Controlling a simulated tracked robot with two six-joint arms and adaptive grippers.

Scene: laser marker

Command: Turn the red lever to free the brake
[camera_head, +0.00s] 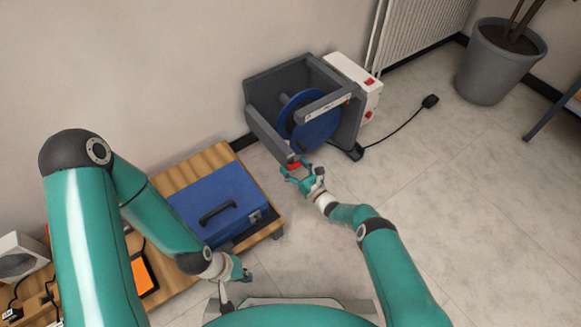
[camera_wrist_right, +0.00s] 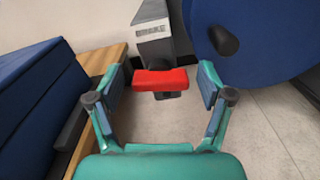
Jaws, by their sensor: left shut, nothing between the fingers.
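The red lever (camera_head: 294,164) sits at the front end of the grey arm of the machine (camera_head: 262,132). In the right wrist view the red lever (camera_wrist_right: 161,80) lies crosswise below a label reading "BRAKE". My right gripper (camera_head: 296,178) is open at the lever. In the wrist view its fingers (camera_wrist_right: 160,88) stand on either side of the lever, with a gap showing on both sides.
A blue wheel (camera_head: 318,135) with a dark knob (camera_wrist_right: 223,41) is close to the right gripper. A blue case (camera_head: 215,203) lies on the wooden bench (camera_head: 200,165) to the left. A cable with a black pedal-like end (camera_head: 430,101) lies on the floor.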

